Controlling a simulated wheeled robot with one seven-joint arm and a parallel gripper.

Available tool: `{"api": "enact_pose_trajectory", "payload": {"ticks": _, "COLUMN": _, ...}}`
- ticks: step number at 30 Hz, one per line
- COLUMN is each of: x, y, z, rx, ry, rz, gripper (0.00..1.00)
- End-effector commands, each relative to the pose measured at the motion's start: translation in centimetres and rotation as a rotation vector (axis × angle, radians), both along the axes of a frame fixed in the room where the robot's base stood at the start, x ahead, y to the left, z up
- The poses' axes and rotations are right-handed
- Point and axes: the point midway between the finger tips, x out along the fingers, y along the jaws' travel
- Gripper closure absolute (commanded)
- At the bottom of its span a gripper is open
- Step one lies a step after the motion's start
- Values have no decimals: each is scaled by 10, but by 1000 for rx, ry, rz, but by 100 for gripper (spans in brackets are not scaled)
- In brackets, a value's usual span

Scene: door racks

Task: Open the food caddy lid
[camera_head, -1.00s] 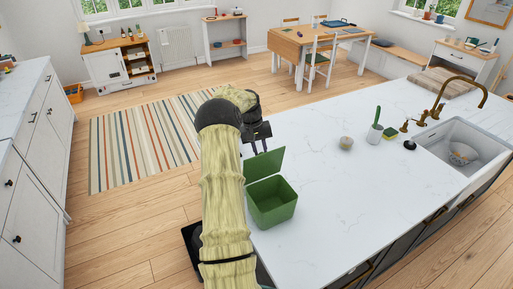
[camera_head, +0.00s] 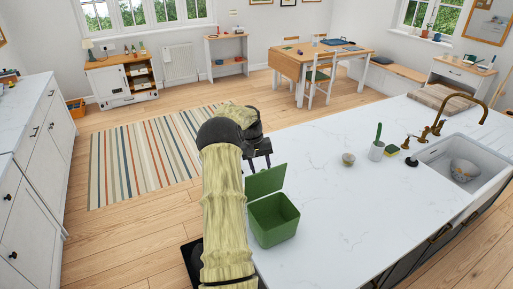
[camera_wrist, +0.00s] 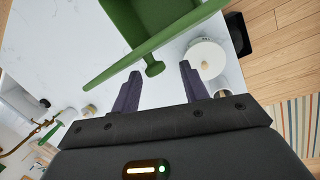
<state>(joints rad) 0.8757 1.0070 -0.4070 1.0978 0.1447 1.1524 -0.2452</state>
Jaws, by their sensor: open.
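The green food caddy (camera_head: 274,223) stands on the near left end of the white worktop. Its lid (camera_head: 265,181) is raised, tilted up from the back rim, and the inside shows. My gripper (camera_head: 261,163) is just behind the raised lid, its fingers pointing down. In the wrist view my gripper (camera_wrist: 159,72) is open and empty, its two fingers apart. The green lid (camera_wrist: 117,70) shows there nearly edge-on, with a small green knob-like part (camera_wrist: 153,68) between the fingertips. The caddy body (camera_wrist: 160,16) is beyond it. Contact cannot be told.
A small round pot (camera_head: 348,159), a white holder with a green brush (camera_head: 377,150) and a sponge (camera_head: 391,150) stand toward the sink (camera_head: 435,160). The worktop right of the caddy is clear. A striped rug (camera_head: 140,160) lies on the floor behind.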

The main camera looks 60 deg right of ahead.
Motion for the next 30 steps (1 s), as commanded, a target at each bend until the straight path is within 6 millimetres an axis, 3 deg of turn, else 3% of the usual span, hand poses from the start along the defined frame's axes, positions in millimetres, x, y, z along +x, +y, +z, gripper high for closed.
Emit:
{"api": "enact_pose_trajectory", "payload": {"ticks": 18, "x": 20, "y": 0, "z": 105, "rx": -3, "ry": -1, "rz": -7, "gripper": 56}}
{"api": "enact_pose_trajectory", "payload": {"ticks": 30, "x": 31, "y": 2, "z": 152, "rx": 1, "ry": 0, "rz": -7, "gripper": 56}}
